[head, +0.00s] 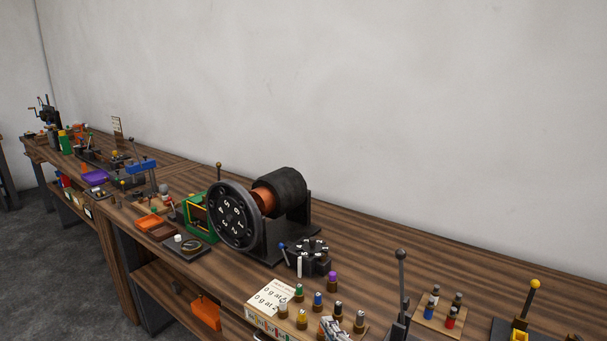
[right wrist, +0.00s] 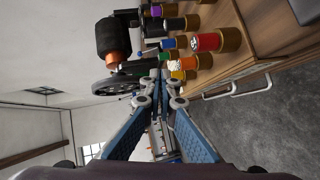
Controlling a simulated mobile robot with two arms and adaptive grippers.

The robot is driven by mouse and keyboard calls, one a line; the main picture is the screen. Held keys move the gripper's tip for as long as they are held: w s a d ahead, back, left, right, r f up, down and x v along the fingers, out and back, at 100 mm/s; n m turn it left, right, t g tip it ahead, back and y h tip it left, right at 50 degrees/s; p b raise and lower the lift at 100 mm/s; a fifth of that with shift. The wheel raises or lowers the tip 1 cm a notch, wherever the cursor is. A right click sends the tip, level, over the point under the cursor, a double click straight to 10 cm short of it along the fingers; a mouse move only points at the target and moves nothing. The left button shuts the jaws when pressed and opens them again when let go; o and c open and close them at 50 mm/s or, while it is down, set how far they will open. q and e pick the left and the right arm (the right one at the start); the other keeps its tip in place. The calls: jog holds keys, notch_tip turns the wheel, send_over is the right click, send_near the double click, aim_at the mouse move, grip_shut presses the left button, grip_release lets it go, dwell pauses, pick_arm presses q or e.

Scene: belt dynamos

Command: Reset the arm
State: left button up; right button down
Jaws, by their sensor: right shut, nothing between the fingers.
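My right gripper (head: 334,328) shows at the bottom edge of the head view, in front of several small coloured pegs (head: 318,299). In the right wrist view its two blue-sided fingers meet at the tips (right wrist: 158,78), shut with nothing between them. The pegs, among them a red one (right wrist: 208,42), show beyond the fingertips there. I cannot tell whether the fingertips touch any of them. The dynamo, with a numbered black wheel (head: 231,216) and a dark drum (head: 283,193) over a copper coil, stands on the bench behind. My left gripper is not in view.
The wooden bench (head: 365,242) runs along the wall. A black lever (head: 401,285), a yellow-knobbed lever (head: 529,300) and a black turret (head: 312,258) stand near the right gripper. A printed card box (head: 270,302) sits at the front edge. Room above the bench is clear.

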jog(key=s+d+f+m+g+h, duration=0.1)
jog(key=s+d+f+m+g, duration=0.4)
jog(key=s, duration=0.6)
jog(key=s+d+f+m+g+h, duration=0.2)
jog(key=s+d+f+m, duration=0.4)
jog(key=s, duration=0.6)
jog(key=s+d+f+m+g+h, duration=0.1)
jog(key=s+d+f+m+g, duration=0.45)
jog(key=s, duration=0.55)
notch_tip(320, 180, down, 28)
jog(key=s+a+m, duration=0.1)
jog(key=s+a, duration=0.1)
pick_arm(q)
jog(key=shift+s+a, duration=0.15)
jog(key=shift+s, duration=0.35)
pick_arm(e)
jog(key=s+d+f, duration=0.1)
jog(key=s+f, duration=0.6)
jog(key=s, duration=0.1)
jog(key=s+d+f+g, duration=0.1)
jog(key=s+d+f, duration=0.1)
jog(key=s+f, duration=0.6)
jog(key=shift+s+d, duration=0.25)
jog(key=shift+s, duration=0.15)
jog(key=c, duration=2.7)
grip_release()
jog(key=shift+c, duration=0.2)
